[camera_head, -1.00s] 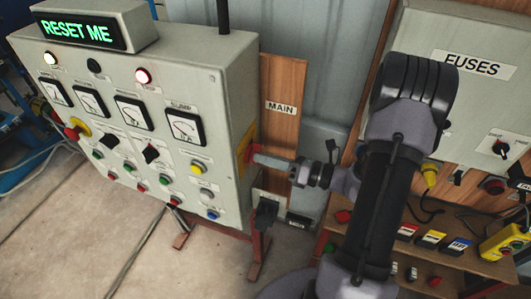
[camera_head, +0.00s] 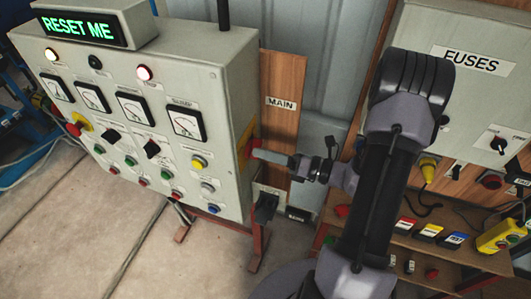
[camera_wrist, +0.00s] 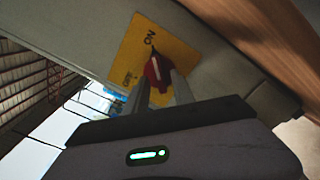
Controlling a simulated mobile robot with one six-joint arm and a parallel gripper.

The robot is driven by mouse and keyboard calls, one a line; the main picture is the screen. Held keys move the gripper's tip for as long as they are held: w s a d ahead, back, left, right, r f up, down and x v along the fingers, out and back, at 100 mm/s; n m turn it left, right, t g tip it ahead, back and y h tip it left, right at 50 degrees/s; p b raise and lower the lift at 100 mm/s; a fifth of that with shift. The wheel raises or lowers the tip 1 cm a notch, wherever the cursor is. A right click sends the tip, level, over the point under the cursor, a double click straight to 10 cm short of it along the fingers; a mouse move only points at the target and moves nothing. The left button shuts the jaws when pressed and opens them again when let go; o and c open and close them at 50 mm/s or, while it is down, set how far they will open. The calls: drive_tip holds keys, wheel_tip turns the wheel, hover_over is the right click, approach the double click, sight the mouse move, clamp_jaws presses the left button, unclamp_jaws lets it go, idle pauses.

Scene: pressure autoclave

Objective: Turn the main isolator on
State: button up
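The main isolator is a red rotary knob (camera_wrist: 157,70) on a yellow plate (camera_wrist: 123,50), fixed to the side of the grey control panel. In the wrist view its white mark points roughly towards the ON label, with OFF lower left. In the head view the knob (camera_head: 255,143) shows as a small red piece at my gripper's tip. My gripper (camera_wrist: 160,84) has one finger on each side of the knob, and the knob seems to fill the gap between them. My gripper in the head view (camera_head: 261,154) hides part of the plate.
The control panel (camera_head: 228,140) shows a lit RESET ME display (camera_head: 77,30), lamps, dials and buttons. A wooden board with a MAIN label (camera_head: 281,103) is behind my gripper. A FUSES box (camera_head: 480,62) and a shelf (camera_head: 455,255) are at the right.

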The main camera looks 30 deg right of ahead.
idle(0.4)
drive_tip(key=b+v, duration=0.1)
drive_tip(key=v, duration=1.6)
drive_tip(key=shift+s, duration=0.2)
drive_tip(key=shift+d, duration=0.15)
drive_tip(key=s+a+f+n+g+h+b, duration=0.1)
drive_tip(key=a+f+n+g+h+b, duration=0.1)
drive_tip(key=a+n+b, duration=0.6)
drive_tip(key=a+f+n+g+h+b, duration=0.3)
drive_tip(key=a+n+b, duration=0.5)
drive_tip(key=n, duration=0.6)
drive_tip(key=s+a+f+n+g+h+b, duration=0.1)
drive_tip(key=a+f+n+g+h+b, duration=0.2)
drive_tip(key=a+f+n+b, duration=0.3)
drive_tip(key=a+n+h+b, duration=0.1)
drive_tip(key=a+n+b, duration=0.2)
drive_tip(key=a+n, duration=0.2)
drive_tip(key=shift+s+a+f, duration=0.3)
drive_tip(key=shift+f, duration=0.1)
